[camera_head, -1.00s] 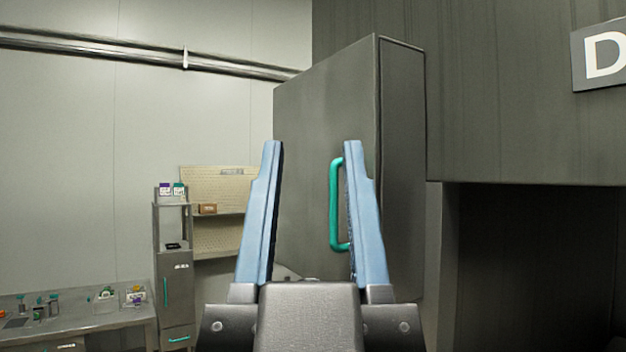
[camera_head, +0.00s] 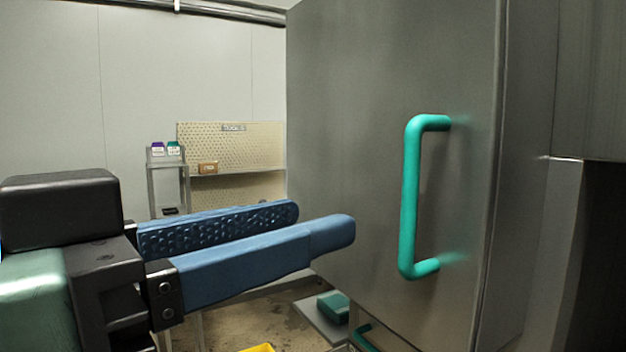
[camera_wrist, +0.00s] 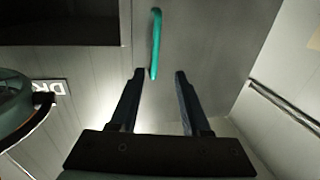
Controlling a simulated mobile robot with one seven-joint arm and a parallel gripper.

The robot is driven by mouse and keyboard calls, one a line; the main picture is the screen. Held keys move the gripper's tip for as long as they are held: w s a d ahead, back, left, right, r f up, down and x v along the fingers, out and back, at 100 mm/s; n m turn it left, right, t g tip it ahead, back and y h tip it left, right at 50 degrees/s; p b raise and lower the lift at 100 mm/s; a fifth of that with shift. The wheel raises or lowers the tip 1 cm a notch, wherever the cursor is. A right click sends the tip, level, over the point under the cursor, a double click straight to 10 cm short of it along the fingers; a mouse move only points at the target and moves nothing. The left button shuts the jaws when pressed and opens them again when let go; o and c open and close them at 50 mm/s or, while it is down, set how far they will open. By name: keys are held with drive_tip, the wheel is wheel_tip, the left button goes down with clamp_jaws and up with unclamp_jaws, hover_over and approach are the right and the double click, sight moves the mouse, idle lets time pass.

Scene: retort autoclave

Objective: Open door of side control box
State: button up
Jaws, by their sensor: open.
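The side control box (camera_head: 350,100) is a grey metal cabinet filling the right half of the head view. Its door looks shut. A vertical teal bar handle (camera_head: 410,200) stands out from the door near its right edge. My gripper (camera_head: 325,222) comes in from the left with its two blue fingers apart. The fingertips are left of the handle, and nothing is between them. In the wrist view the handle (camera_wrist: 155,45) lies beyond the fingertips of my gripper (camera_wrist: 160,74), nearer the left finger. I see no contact with it.
A shelf unit with a perforated back panel (camera_head: 240,145) stands against the far wall, holding a small brown box (camera_head: 208,167). Low down are a teal object (camera_head: 333,307) on a grey surface and a yellow item (camera_head: 258,348). A dark recess lies right of the control box.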

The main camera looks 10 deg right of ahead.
sight(407, 197)
drive_tip(key=p+x, duration=0.2)
drive_tip(key=x, duration=0.1)
drive_tip(key=p+x, duration=0.1)
drive_tip(key=x, duration=0.3)
drive_tip(key=s+p+x, duration=0.1)
drive_tip(key=p+x, duration=0.1)
drive_tip(key=x, duration=0.2)
drive_tip(key=shift+w+d+r+p, duration=0.1)
drive_tip(key=shift+d+r+p, duration=0.1)
drive_tip(key=shift+d+p, duration=0.2)
drive_tip(key=shift+w+d+f, duration=0.15)
drive_tip(key=shift+w+d, duration=0.25)
drive_tip(key=shift+d, duration=0.1)
clamp_jaws()
idle(0.4)
